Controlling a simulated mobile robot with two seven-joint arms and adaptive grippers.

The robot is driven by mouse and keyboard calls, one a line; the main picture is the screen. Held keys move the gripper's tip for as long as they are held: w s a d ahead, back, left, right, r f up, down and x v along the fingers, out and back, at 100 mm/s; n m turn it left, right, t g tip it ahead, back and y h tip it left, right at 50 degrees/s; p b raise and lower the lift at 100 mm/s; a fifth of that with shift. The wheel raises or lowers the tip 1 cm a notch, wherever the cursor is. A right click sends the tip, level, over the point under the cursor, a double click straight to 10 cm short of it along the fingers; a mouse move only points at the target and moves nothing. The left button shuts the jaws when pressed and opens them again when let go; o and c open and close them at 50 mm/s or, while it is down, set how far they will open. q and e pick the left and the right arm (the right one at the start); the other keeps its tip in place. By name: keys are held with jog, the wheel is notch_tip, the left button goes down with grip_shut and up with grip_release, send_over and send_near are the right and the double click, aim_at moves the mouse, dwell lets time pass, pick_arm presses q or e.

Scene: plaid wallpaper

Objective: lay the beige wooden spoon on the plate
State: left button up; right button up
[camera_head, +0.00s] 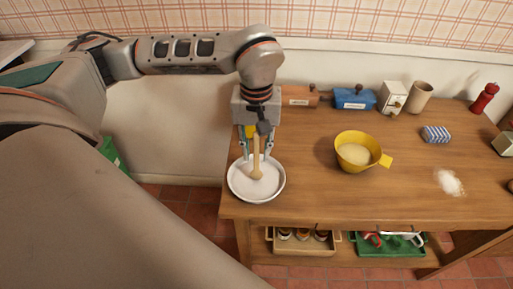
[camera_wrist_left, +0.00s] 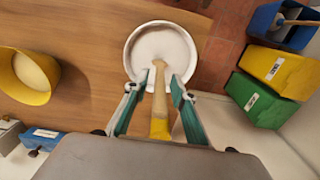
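The white plate (camera_head: 236,187) sits at the table's front left corner; it also shows in the left wrist view (camera_wrist_left: 133,48). The beige wooden spoon (camera_head: 257,170) has its head over the plate's inside, seemingly resting there, and its handle runs up between my fingers. In the left wrist view the spoon (camera_wrist_left: 160,95) has a yellow section near the palm. My left gripper (camera_head: 257,157) is above the plate, fingers apart, with visible gaps on both sides of the handle. The left gripper also shows in the wrist view (camera_wrist_left: 159,80). My right gripper is out of view.
On the wooden table (camera_head: 310,190) stand a yellow bowl (camera_head: 345,160), a blue box (camera_head: 354,99), a beige cup (camera_head: 420,97), a red mill (camera_head: 484,97) and a striped block (camera_head: 436,134). White powder (camera_head: 450,182) lies at right. The table between plate and bowl is clear.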

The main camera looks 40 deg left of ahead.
pick_arm(q)
jog(key=shift+r, duration=0.1)
notch_tip(320, 180, up, 12)
jog(key=shift+r+p, duration=0.1)
jog(key=shift+p, duration=0.55)
dwell(0.6)
